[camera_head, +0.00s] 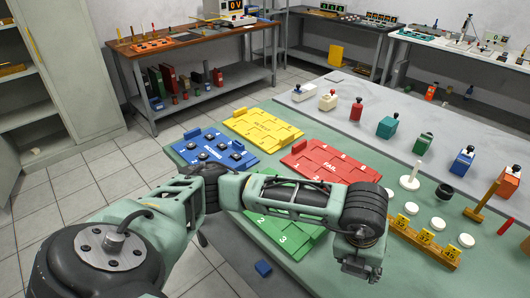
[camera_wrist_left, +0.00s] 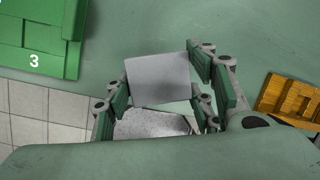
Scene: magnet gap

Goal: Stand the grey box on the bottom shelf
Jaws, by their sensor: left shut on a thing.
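A grey box (camera_wrist_left: 158,78) with a plain flat face sits between the fingers of my left gripper (camera_wrist_left: 160,92) in the left wrist view. The gripper is shut on it, with green pads at both sides. A speckled grey surface (camera_wrist_left: 150,124) shows just below that face; I cannot tell if it is part of the box. In the head view my left gripper (camera_head: 362,264) hangs over the green table's front part, and the box is hidden there. A grey lower shelf (camera_head: 228,96) under the wooden bench holds binders and small items. An open cabinet (camera_head: 58,80) with shelves stands at the left. My right gripper is out of view.
The green table (camera_head: 330,122) carries a blue tray (camera_head: 212,147), yellow tray (camera_head: 262,128), red tray (camera_head: 330,160) and green tray (camera_head: 285,212). A blue block (camera_head: 263,268) lies low near the table's front. Tiled floor is clear at left.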

